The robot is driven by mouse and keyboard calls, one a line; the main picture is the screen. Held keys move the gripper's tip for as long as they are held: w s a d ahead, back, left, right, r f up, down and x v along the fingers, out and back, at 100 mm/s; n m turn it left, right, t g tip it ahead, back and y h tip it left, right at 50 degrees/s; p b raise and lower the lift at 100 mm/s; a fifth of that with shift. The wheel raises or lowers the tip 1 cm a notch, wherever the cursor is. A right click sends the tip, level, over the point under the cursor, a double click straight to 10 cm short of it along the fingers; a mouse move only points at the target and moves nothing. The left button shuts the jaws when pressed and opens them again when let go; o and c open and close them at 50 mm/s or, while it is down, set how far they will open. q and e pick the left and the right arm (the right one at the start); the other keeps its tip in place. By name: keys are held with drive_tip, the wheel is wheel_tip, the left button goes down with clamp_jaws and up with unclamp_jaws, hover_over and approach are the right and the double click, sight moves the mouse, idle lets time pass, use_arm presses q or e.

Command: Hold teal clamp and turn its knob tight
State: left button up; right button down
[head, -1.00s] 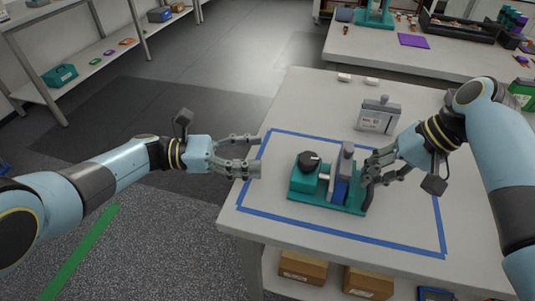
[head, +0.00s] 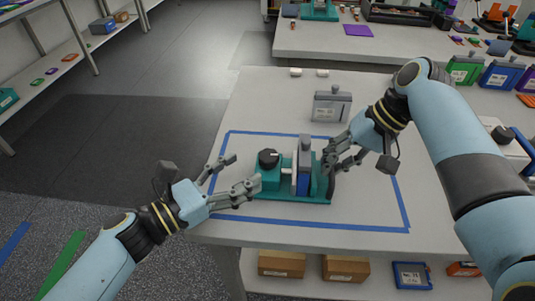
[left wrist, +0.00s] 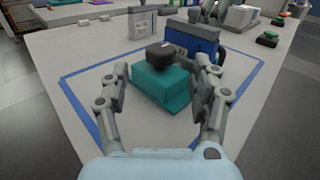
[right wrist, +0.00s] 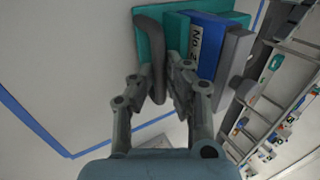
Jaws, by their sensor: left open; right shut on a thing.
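The teal clamp (head: 290,198) stands on the table inside a blue tape outline, with a black round knob (head: 268,157) on its teal block at the left end. A blue and grey cell (head: 304,165) stands upright in it. My left gripper (head: 244,171) is open just left of the block. In the left wrist view its fingers (left wrist: 163,72) lie either side of the teal block (left wrist: 160,90), with the black knob (left wrist: 160,53) beyond, untouched. My right gripper (head: 329,165) is shut on the clamp's dark handle (right wrist: 151,55) at the right end.
A grey cell case (head: 331,105) stands behind the clamp. Two small white pieces (head: 309,72) lie at the table's back edge. The blue tape (head: 310,226) borders clear table at the front. Cardboard boxes (head: 282,263) sit on the shelf below.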

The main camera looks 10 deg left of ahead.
sight(260, 160)
use_arm(q)
drive_tip(key=x, duration=0.7)
drive_tip(key=shift+w+d, duration=0.15)
drive_tip(key=shift+d, duration=0.05)
use_arm(e)
drive_tip(key=shift+w+r, duration=0.1)
use_arm(q)
drive_tip(key=c, duration=1.2)
